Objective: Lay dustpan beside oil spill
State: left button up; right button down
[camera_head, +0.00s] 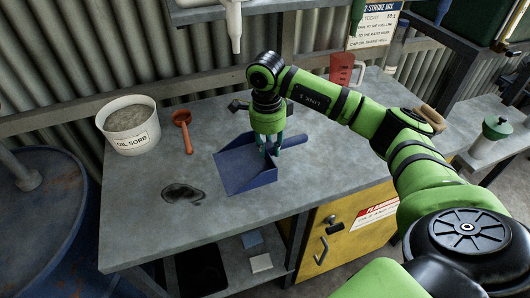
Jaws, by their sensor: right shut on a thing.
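The blue dustpan (250,180) is on or just above the grey workbench, with its wide open edge toward the left and its handle pointing right. I cannot tell whether it touches the bench top. My right gripper (271,150) points down and is shut on the dustpan near its back and handle, hiding part of it. The oil spill (183,193) is a dark, shiny patch on the bench, a short way left of the dustpan and apart from it. My left gripper is not in view.
A red jug (341,70) is at the back right. A yellow cabinet (340,238) sits under the workbench (130,225). Bench around the spill is clear.

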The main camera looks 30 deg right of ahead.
aim_at(266, 159)
jog(key=shift+w+a+f, duration=0.1)
jog(key=shift+a+f, duration=0.1)
jog(key=shift+a, duration=0.15)
jog(key=shift+f, duration=0.25)
notch_tip(266, 159, down, 3)
jog(key=shift+f+p, duration=0.15)
jog(key=shift+p, duration=0.8)
jog(key=shift+f, duration=0.2)
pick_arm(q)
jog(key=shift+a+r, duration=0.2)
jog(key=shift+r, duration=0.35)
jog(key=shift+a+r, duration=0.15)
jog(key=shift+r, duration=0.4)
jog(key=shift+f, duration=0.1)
pick_arm(e)
jog(key=shift+f, duration=0.1)
jog(key=c, duration=1.4)
grip_release()
jog(key=shift+f, duration=0.1)
jog(key=o, duration=0.4)
